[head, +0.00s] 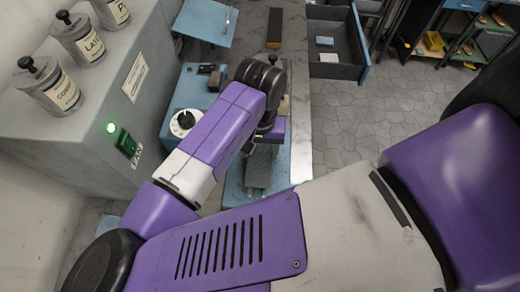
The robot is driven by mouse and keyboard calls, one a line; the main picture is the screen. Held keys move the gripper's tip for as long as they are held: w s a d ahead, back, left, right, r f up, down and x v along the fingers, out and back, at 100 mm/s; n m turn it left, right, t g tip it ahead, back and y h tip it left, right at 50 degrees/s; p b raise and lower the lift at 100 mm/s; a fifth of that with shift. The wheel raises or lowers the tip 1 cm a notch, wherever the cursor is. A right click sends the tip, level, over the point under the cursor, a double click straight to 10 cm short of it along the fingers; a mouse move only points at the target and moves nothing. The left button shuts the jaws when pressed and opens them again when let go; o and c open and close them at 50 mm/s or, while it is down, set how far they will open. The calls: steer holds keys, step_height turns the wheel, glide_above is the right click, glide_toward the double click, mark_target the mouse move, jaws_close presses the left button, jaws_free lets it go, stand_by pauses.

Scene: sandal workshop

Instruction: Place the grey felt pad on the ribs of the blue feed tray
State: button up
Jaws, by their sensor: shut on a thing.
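My gripper (264,142) shows partly below the black wrist, over the workbench. It is shut on a grey piece, which looks like the grey felt pad (260,165). The fingertips are mostly hidden by my arm. A light blue tray (233,192), which looks like the blue feed tray, lies beneath and around the pad in the picture. The tray's ribs are mostly covered, and I cannot tell whether the pad touches them.
A blue machine with a white dial (184,122) stands left of my gripper. A grey cabinet (90,130) carries labelled jars. A dark block (274,27) lies on the bench's far end. An open drawer (345,68) juts out at the right.

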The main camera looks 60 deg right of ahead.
steer(key=shift+f, duration=0.4)
steer(key=shift+f, duration=0.1)
steer(key=o, duration=1.2)
